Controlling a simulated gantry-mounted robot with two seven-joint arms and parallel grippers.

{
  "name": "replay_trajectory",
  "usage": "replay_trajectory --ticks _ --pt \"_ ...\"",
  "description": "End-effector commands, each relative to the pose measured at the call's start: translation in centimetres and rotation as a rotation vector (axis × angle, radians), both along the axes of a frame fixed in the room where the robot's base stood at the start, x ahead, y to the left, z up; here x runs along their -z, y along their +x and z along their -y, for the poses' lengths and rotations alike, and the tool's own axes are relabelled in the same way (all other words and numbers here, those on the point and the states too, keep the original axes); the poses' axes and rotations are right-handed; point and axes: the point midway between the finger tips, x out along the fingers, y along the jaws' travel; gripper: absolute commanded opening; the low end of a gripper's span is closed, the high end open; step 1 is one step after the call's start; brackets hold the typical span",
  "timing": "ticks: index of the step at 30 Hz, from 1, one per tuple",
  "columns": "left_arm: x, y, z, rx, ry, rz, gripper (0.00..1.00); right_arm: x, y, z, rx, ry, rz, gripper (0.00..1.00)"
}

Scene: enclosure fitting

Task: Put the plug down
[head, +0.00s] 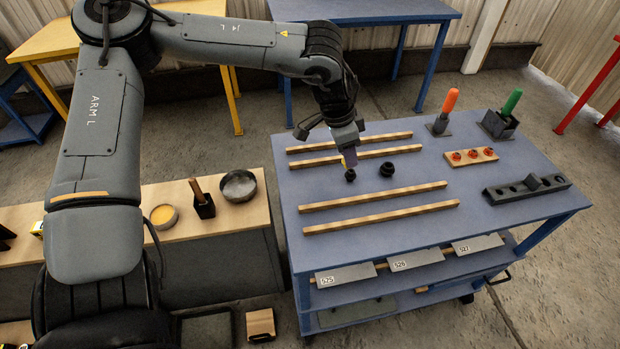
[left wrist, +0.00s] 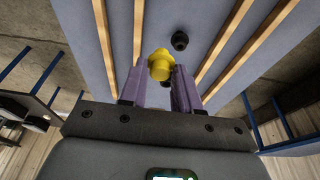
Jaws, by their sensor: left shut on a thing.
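My left gripper (head: 348,158) is above the blue table, between the two pairs of wooden strips. In the left wrist view its purple fingers (left wrist: 160,85) are shut on a yellow plug (left wrist: 159,65). In the head view the fingers hide most of the plug. A black round piece (head: 350,176) shows just below the fingertips, and a second black round piece (head: 387,169) sits on the table to the right. I cannot tell how far the plug is above the table. My right gripper is not in view.
The blue table (head: 480,215) carries wooden strips (head: 380,207), a wooden block with red pieces (head: 470,157), a dark holed block (head: 526,189), and orange (head: 450,101) and green (head: 511,102) handled tools in holders. Labelled grey bars (head: 415,260) lie on the shelf below.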

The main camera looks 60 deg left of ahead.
Motion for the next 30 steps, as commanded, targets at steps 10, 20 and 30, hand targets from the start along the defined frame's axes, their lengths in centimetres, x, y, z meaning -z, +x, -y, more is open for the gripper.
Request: replay_trajectory --ticks 10,20,30 --pt "4.2 -5.3 -4.5 -0.002 -0.006 0.006 0.04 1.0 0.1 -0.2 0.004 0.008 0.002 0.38" --pt "5.3 -6.8 -5.7 0.0 0.0 0.001 0.04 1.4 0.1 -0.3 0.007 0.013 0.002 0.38" --pt "8.3 -6.9 -5.7 0.0 0.0 -0.002 0.04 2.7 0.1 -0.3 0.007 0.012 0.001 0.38"
